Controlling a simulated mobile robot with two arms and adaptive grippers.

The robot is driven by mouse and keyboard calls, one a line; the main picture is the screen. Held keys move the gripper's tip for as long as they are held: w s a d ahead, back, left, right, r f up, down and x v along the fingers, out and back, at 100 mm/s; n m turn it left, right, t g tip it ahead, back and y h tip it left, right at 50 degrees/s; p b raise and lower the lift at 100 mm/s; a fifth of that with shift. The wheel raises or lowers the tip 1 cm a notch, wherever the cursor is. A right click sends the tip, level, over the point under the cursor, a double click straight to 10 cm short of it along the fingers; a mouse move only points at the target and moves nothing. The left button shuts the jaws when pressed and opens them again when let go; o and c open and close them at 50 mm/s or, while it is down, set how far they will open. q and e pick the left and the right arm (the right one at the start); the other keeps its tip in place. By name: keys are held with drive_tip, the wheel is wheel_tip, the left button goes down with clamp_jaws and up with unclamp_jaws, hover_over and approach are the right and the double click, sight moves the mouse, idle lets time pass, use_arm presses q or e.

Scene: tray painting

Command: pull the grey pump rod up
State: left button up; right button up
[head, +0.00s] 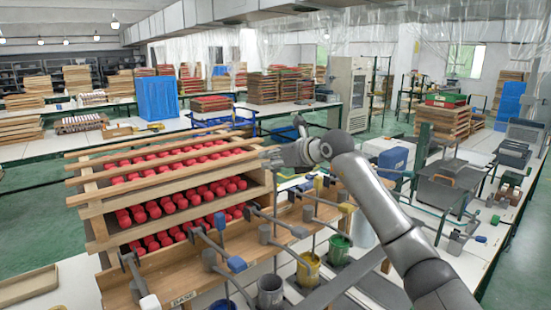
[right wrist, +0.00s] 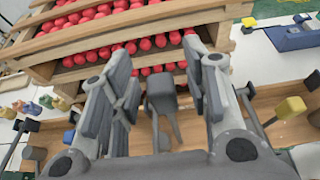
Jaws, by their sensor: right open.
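A grey block (right wrist: 160,92) on top of thin rods shows in the right wrist view, between the two fingers of my right gripper (right wrist: 155,85). The fingers are spread apart, with visible gaps on both sides of the block. In the head view my right gripper (head: 280,158) is over the front right end of the rack, above the row of pump handles. The grey pump rod is hard to pick out there among several grey handles and blocks. My left gripper is not in view.
A wooden rack (head: 92,222) of red pieces (head: 150,212) stands behind the pumps. Blue (head: 220,222) and yellow (head: 346,207) handle blocks are close by. Grey (head: 270,291), yellow (head: 308,270) and green (head: 339,249) paint pots stand in front. A wooden tray (head: 28,284) lies at left.

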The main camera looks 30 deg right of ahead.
drive_tip(key=v, duration=1.2)
idle(0.3)
